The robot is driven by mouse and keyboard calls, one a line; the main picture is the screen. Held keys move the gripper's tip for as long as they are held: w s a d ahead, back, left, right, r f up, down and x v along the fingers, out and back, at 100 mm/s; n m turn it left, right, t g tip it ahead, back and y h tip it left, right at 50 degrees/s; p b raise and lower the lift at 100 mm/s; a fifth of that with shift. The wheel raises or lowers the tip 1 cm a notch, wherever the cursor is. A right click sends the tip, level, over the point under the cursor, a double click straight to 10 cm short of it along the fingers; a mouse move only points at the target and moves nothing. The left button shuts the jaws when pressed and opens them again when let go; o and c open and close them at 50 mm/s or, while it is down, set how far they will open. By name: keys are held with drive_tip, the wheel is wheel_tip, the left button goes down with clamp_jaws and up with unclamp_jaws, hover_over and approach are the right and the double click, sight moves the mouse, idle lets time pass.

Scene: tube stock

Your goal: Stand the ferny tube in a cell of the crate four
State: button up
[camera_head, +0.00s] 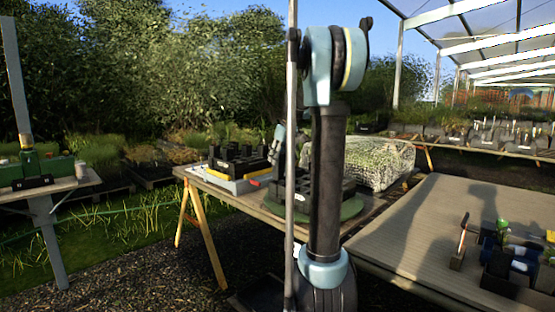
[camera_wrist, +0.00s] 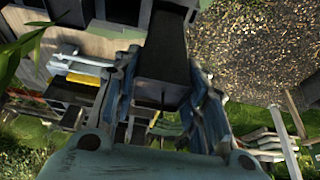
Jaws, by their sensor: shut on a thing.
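My gripper (camera_wrist: 165,105) shows in the wrist view with its two blue-grey fingers shut on a dark, square-sided tube (camera_wrist: 165,50). Green leaves cross the upper left of that view; I cannot tell whether they grow from this tube. In the head view my arm's upright link hides most of the gripper, which is near the middle table. There, a black celled crate (camera_head: 238,158) stands on a yellow and white base. Another black crate (camera_head: 345,187) stands on a round green base (camera_head: 350,209), partly behind my arm. I cannot read which crate is number four.
The wooden trestle table (camera_head: 204,184) also carries a pale mesh-covered clump (camera_head: 380,162) at its right. A wide slatted bench (camera_head: 455,220) at the right holds several small dark pots and tools. A side table (camera_head: 45,192) at the left holds a green box (camera_head: 40,168).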

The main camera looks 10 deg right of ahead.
sight(279, 177)
drive_tip(key=shift+f, duration=0.15)
idle(0.8)
drive_tip(key=shift+f, duration=4)
drive_tip(key=shift+s+f, duration=0.1)
drive_tip(key=shift+f, duration=0.1)
drive_tip(key=shift+s+f, duration=0.1)
drive_tip(key=shift+s, duration=0.2)
drive_tip(key=shift+s+d+f, duration=0.1)
